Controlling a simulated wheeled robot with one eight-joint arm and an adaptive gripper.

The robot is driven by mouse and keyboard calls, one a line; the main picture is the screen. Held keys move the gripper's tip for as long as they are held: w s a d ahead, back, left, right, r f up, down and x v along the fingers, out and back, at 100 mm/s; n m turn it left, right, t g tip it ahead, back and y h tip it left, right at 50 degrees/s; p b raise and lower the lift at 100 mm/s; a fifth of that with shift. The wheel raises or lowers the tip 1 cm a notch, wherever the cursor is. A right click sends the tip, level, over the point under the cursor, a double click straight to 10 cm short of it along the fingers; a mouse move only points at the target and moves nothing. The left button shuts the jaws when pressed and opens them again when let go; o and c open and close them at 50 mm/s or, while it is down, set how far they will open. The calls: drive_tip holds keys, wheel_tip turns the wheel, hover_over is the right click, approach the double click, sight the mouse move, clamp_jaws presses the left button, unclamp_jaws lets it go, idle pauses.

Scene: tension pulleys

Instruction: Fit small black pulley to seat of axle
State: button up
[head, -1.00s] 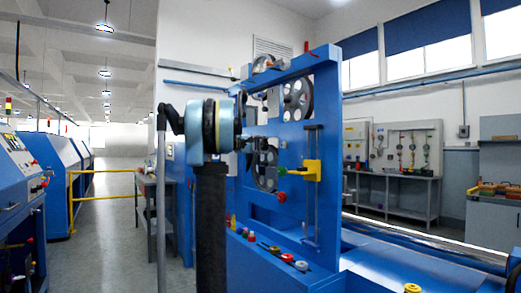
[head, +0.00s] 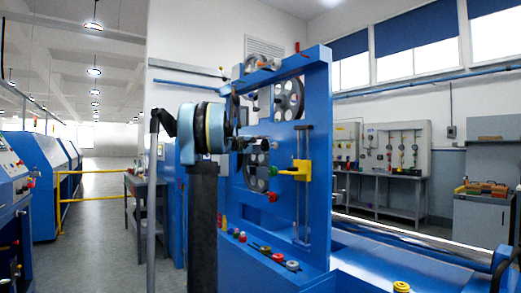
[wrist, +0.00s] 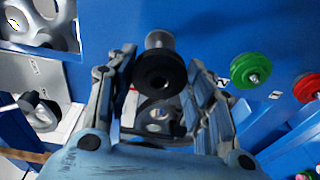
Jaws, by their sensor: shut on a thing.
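The small black pulley (wrist: 158,75) shows in the wrist view as a dark disc between the two fingertips of my gripper (wrist: 160,72). My gripper is shut on it. A short metal axle (wrist: 159,39) shows just above and behind the pulley, in front of the blue panel. I cannot tell whether the pulley touches the axle. In the head view my gripper (head: 246,143) is at the left face of the blue frame, beside its wheels; the held pulley is too small to make out there.
The blue frame (head: 318,150) carries large grey wheels (head: 289,98) and a yellow bracket (head: 301,170). A green knob (wrist: 250,69) and a red knob (wrist: 308,87) stick out to the right of my gripper. Coloured small parts (head: 278,257) lie on the lower ledge.

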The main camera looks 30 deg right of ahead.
drive_tip(key=shift+s+d, duration=0.15)
drive_tip(key=shift+s, duration=0.15)
idle(0.6)
drive_tip(key=shift+d+r, duration=0.1)
drive_tip(key=shift+d, duration=0.1)
idle(0.8)
drive_tip(key=shift+x, duration=0.75)
drive_tip(key=shift+d, duration=0.7)
idle(0.3)
drive_tip(key=shift+d, duration=0.7)
drive_tip(key=shift+d, duration=0.1)
idle(0.3)
drive_tip(key=o, duration=1.2)
